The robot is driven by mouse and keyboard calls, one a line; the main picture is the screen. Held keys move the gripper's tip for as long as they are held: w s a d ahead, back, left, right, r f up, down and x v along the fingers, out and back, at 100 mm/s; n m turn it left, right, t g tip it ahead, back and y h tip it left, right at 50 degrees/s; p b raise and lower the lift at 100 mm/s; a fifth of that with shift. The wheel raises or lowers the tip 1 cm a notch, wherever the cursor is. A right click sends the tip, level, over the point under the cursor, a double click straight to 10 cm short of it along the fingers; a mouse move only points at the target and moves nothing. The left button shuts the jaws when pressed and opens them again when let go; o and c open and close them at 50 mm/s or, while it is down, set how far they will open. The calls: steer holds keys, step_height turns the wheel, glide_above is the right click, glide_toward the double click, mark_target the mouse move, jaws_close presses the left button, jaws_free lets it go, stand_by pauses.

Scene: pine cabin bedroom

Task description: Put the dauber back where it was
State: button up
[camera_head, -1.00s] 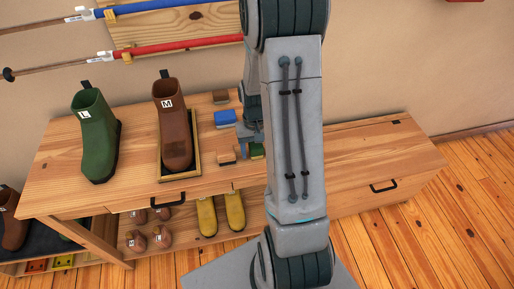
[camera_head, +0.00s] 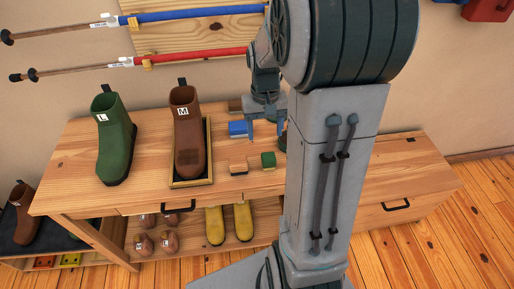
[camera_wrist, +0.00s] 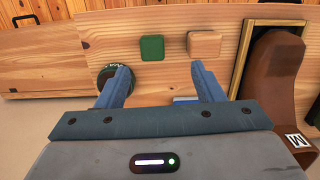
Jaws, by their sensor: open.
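I cannot tell for certain which small item is the dauber. A tan-topped block (camera_head: 238,166) sits on the bench top right of the brown boot's tray; it also shows in the wrist view (camera_wrist: 204,44). A green block (camera_head: 268,160) lies just right of it, also in the wrist view (camera_wrist: 152,48). My gripper (camera_head: 266,133) is open and empty above the bench, behind these blocks in the head view. In the wrist view its fingers (camera_wrist: 158,72) point toward them, apart from both. A blue block (camera_head: 238,129) lies left of the gripper.
A brown boot marked M (camera_head: 186,130) stands in a framed tray (camera_head: 208,178); a green boot marked L (camera_head: 115,140) stands left. A dark round item (camera_wrist: 110,76) lies by the left finger. Poles hang above. Yellow shoes (camera_head: 243,222) stand below. Bare bench top lies right.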

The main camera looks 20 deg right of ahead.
steer(key=s+a+r+n+t, duration=0.2)
steer(key=s+a+r+t, duration=0.1)
steer(key=s+a+r, duration=0.4)
steer(key=shift+s+a+r+n+t, duration=0.2)
steer(key=shift+s+a+n+t, duration=0.2)
steer(key=shift+s+a, duration=1.8)
steer(key=shift+s+d, duration=0.55)
steer(key=shift+d, duration=0.05)
